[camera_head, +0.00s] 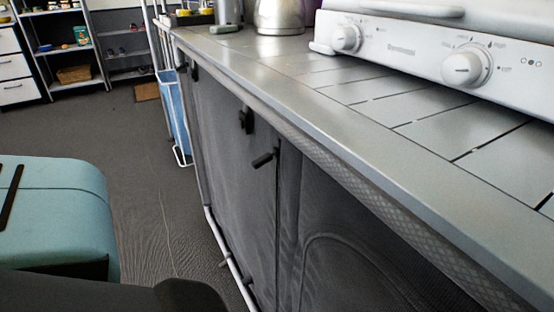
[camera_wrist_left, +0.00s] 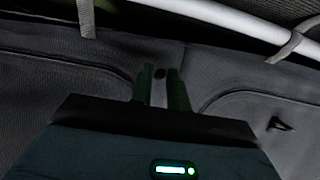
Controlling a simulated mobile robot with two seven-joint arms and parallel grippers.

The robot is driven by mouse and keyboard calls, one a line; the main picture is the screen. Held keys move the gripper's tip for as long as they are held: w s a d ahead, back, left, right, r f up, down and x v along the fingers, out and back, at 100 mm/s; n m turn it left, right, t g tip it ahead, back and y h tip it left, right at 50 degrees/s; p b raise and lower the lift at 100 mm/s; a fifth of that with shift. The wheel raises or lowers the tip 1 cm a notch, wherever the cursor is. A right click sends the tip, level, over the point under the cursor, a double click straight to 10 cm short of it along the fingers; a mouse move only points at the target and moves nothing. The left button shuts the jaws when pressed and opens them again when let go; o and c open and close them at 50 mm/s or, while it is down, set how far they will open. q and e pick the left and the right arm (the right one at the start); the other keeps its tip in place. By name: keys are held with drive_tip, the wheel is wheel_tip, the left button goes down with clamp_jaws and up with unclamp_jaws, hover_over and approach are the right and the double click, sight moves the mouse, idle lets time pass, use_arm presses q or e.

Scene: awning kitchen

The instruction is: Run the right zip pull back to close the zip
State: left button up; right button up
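In the head view, a small black pull (camera_head: 262,160) sticks out beside a vertical seam in the dark grey fabric front below the counter. A second black tab (camera_head: 246,120) sits higher and farther back on that fabric. In the left wrist view, my left gripper (camera_wrist_left: 161,72) points at the fabric with its two dark fingers apart. A small dark spot shows between the fingertips; I cannot tell what it is or whether they touch it. Another black tab (camera_wrist_left: 278,123) shows at the right of that view. Neither gripper's fingers show in the head view.
The grey counter (camera_head: 290,90) carries a white stove (camera_head: 430,50) with knobs and a metal kettle (camera_head: 279,15). A white rail (camera_head: 228,258) runs low along the fabric. A blue cloth bag (camera_head: 173,110) hangs at the far end. Open floor (camera_head: 140,180) lies left of the counter.

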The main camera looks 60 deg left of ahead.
use_arm(q)
drive_tip(key=shift+o, duration=1.3)
drive_tip(key=shift+w+r, duration=0.1)
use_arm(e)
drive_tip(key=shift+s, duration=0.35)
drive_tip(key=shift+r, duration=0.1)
